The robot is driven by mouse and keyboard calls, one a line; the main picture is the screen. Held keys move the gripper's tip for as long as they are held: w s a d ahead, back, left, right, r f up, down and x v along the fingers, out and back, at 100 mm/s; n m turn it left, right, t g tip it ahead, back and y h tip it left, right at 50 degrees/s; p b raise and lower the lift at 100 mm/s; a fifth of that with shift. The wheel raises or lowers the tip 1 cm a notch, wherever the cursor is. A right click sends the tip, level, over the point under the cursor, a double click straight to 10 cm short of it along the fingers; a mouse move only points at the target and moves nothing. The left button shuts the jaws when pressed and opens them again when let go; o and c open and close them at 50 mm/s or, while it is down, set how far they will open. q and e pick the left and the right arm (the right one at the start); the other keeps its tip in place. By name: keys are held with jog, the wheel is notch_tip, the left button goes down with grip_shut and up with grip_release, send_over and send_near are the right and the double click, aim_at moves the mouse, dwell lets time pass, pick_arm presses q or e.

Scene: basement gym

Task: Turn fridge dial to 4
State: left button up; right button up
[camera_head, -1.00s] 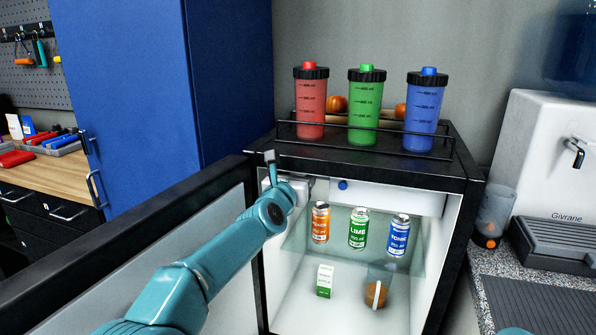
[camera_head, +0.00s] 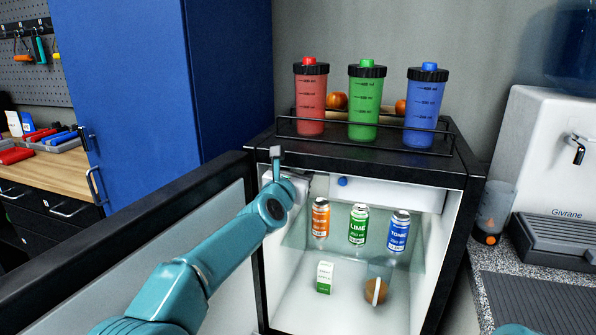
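The small fridge (camera_head: 455,168) stands open, its door (camera_head: 150,228) swung out to the left. My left arm reaches across the door to the upper left corner of the opening. My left gripper (camera_head: 284,172) is there, beside a pale grey housing (camera_head: 300,186) under the fridge top. One finger points up at the fridge's front edge. My wrist covers much of this corner, so I see no dial face or numbers and cannot tell whether the gripper is open, shut or touching anything. A small blue knob (camera_head: 342,182) shows on the white compartment front to the right.
A peach can (camera_head: 320,218), a lime can (camera_head: 358,226) and a tonic can (camera_head: 399,232) stand on the glass shelf. Three shaker bottles (camera_head: 364,105) stand in a rack on top.

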pick_arm(q)
jog(key=shift+o, duration=0.2)
jog(key=b+v, duration=0.7)
jog(key=v, duration=0.9)
jog(key=shift+s, duration=0.2)
jog(key=shift+p+x, duration=4)
jog(key=shift+x, duration=4.2)
